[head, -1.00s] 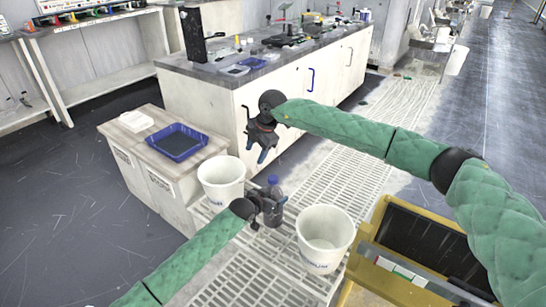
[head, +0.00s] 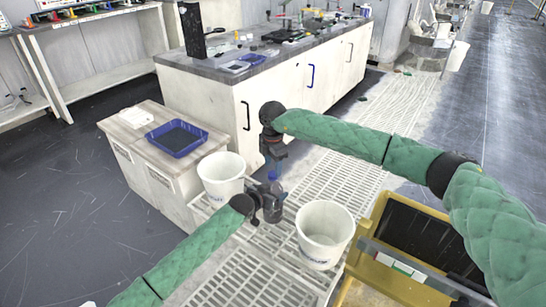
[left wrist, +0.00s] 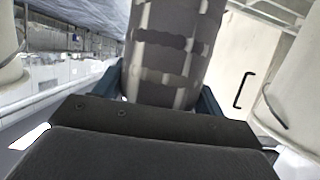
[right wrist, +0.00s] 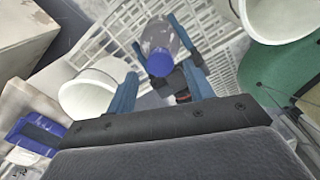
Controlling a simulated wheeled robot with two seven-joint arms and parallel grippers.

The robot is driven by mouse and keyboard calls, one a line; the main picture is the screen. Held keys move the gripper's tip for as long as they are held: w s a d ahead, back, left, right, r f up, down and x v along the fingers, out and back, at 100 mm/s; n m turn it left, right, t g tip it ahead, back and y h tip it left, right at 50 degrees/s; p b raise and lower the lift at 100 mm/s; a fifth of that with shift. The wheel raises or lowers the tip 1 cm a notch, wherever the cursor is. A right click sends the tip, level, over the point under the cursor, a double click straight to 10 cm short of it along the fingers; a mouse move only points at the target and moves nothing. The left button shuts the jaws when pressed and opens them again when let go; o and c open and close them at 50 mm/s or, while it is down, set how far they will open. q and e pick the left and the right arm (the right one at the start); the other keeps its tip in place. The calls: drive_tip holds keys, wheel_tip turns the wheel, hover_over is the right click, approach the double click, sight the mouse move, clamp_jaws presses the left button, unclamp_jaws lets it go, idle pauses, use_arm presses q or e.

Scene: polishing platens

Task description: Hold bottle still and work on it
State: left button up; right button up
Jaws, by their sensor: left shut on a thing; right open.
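A clear bottle with a blue cap (head: 273,177) stands roughly upright between two white buckets. My left gripper (head: 270,202) is shut on the bottle's body. In the left wrist view the grey, see-through bottle (left wrist: 165,50) fills the space between the fingers. My right gripper (head: 272,163) is open and points down just above the cap. In the right wrist view the blue cap (right wrist: 160,63) lies between the spread blue fingers. I cannot tell whether they touch it. The bottle's lower part is hidden by my left gripper in the head view.
One white bucket (head: 222,178) stands left of the bottle and another (head: 324,234) right of it, both close. A white grating (head: 330,172) lies beneath. A blue tray (head: 177,139) sits on a low cabinet at left. A yellow cart (head: 380,262) stands at right.

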drive_tip(key=shift+f, duration=1.5)
drive_tip(key=c, duration=1)
drive_tip(key=shift+n, duration=0.3)
